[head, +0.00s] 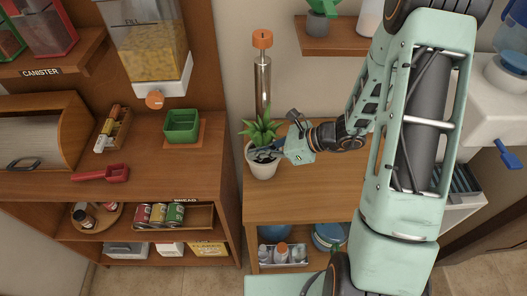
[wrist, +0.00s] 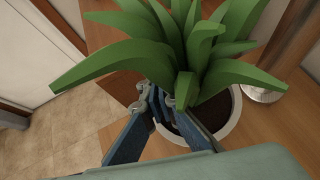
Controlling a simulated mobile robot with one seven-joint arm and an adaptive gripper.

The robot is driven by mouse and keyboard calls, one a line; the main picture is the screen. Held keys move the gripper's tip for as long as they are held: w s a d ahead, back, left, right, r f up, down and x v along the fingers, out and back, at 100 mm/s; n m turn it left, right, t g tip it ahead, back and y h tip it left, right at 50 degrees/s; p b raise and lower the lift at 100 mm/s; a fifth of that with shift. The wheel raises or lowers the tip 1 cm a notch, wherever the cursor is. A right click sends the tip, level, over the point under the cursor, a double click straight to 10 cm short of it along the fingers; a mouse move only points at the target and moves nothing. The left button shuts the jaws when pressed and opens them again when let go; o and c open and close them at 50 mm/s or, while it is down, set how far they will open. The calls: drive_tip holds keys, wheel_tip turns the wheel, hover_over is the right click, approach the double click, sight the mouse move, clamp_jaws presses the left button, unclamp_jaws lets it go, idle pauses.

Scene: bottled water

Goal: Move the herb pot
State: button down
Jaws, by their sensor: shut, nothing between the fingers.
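The herb pot (head: 262,170) is a white pot with dark soil and a spiky green plant. It stands on the left end of the wooden counter (head: 300,207). In the wrist view its white rim (wrist: 232,133) curves around the soil, and broad green leaves (wrist: 180,45) fill the upper middle. My gripper (head: 265,153) reaches in from the right, low among the leaves at the pot's top. In the wrist view my gripper (wrist: 163,102) is shut and empty, its fingertips close to the base of the leaves. Leaves partly hide the fingertips; I cannot tell whether they touch the plant.
A gap separates this counter from the left shelf unit (head: 190,165), which holds a green square container (head: 182,127) and a red scoop (head: 103,174). The counter right of the pot is clear.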

sight(270, 163)
drive_tip(key=shift+s+d+f, duration=0.15)
drive_tip(key=shift+d+f, duration=0.05)
drive_tip(key=shift+f, duration=0.1)
drive_tip(key=d, duration=0.3)
drive_tip(key=shift+s+d, duration=0.25)
drive_tip(key=shift+s, duration=0.1)
drive_tip(key=shift+a, duration=0.1)
drive_tip(key=shift+r, duration=0.2)
idle(0.8)
drive_tip(key=shift+r+p, duration=0.5)
drive_tip(key=shift+r, duration=0.15)
drive_tip(key=shift+w, duration=0.1)
drive_tip(key=s+d+b, duration=0.2)
drive_tip(key=s+d, duration=0.1)
drive_tip(key=d, duration=0.8)
drive_tip(key=shift+s+d, duration=0.2)
drive_tip(key=shift+d, duration=0.1)
